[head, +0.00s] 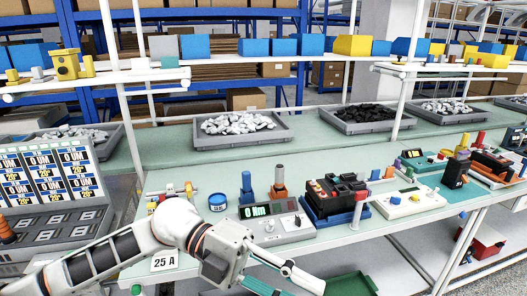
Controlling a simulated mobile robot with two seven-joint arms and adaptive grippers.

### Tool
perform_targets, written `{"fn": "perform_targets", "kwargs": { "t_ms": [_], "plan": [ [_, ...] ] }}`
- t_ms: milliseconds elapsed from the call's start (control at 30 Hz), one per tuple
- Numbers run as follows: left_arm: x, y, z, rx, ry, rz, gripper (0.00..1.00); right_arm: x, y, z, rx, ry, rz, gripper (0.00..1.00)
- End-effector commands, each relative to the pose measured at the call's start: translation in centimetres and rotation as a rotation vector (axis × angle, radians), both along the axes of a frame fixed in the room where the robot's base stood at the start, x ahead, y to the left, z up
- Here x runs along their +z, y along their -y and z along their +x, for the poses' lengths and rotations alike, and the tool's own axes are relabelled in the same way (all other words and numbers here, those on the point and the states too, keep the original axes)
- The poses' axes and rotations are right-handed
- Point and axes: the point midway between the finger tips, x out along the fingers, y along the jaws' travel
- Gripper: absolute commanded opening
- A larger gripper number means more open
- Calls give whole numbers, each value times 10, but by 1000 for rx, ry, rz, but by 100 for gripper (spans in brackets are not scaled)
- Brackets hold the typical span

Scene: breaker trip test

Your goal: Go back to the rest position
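My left gripper (290,287) is low in the head view, in front of the bench edge. Its fingers are spread with nothing visible between them; the lower fingertip runs close to the bottom edge. My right gripper is not in view. On the pale green bench (225,173) behind it stands a grey tester (270,231) with a lit display reading 0 Nm. A black breaker-like block (338,192) sits right of the tester on a blue-edged base. A "25 A" label (165,261) shows beside my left arm.
A panel of meter displays (52,175) stands at the left. Grey trays of pale parts (238,128) and dark parts (368,115) line the bench's back. Shelf posts rise from the bench. A green bin (350,284) is below the front edge. More test devices (412,203) stand at right.

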Motion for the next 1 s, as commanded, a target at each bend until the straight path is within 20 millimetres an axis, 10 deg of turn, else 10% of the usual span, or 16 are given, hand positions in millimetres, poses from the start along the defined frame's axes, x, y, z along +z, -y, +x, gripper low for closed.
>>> {"fn": "perform_targets", "kwargs": {
  "t_ms": [267, 467, 767, 1000],
  "plan": [
    [33, 17, 34, 288, -283, -413, 27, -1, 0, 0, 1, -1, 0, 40],
    [16, -11, 88, 598, -504, -598, 27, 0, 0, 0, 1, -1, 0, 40],
    [-108, -99, 144, 1156, -861, -660, 27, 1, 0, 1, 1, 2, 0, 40],
    [-251, -178, 114, 1571, -1131, -521, 27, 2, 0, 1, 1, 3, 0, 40]
  ]
}}
